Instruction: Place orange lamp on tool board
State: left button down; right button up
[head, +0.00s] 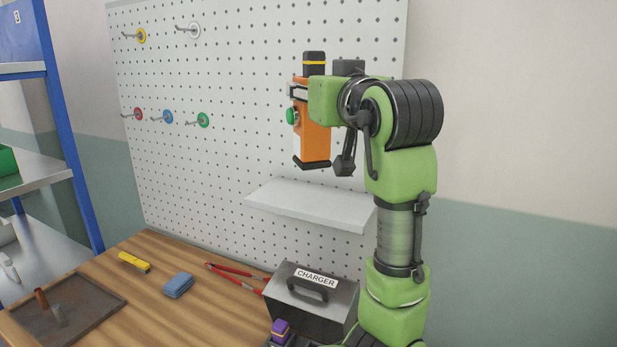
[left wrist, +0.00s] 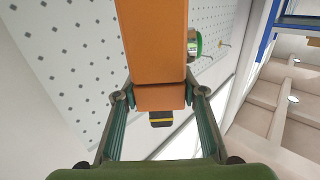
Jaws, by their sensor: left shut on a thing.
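The orange lamp (head: 316,143) is upright in the head view, with a black, yellow-banded top and a dark lower end. My left gripper (head: 303,92) is shut on its upper part. In the left wrist view the orange lamp (left wrist: 155,45) lies between the two fingers of my left gripper (left wrist: 160,97). The tool board (head: 240,75) is a white perforated panel behind the lamp. Its small white shelf (head: 312,205) is below the lamp in the picture, with a visible gap between them. My right gripper is not in view.
Yellow (head: 140,36), white (head: 193,29), red (head: 137,114), blue (head: 167,117) and green (head: 203,120) hooks on the board are empty. The wooden bench (head: 190,315) holds a charger box (head: 310,305), red-handled tool (head: 235,274), blue item (head: 178,285), yellow item (head: 134,262) and tray (head: 100,300).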

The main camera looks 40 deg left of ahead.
pick_arm(q)
jog(key=w+a+f+p, duration=0.7)
jog(key=w+f, duration=0.3)
jog(key=f, duration=0.2)
jog(key=shift+w+a+f+p, duration=0.25)
jog(key=shift+a+p, duration=0.15)
jog(key=shift+a, duration=0.25)
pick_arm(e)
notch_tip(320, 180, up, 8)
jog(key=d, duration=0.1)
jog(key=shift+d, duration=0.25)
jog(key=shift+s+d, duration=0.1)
pick_arm(q)
jog(key=shift+f, duration=0.25)
jog(key=c, duration=1.3)
grip_release()
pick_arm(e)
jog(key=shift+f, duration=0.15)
pick_arm(q)
jog(key=shift+r, duration=0.1)
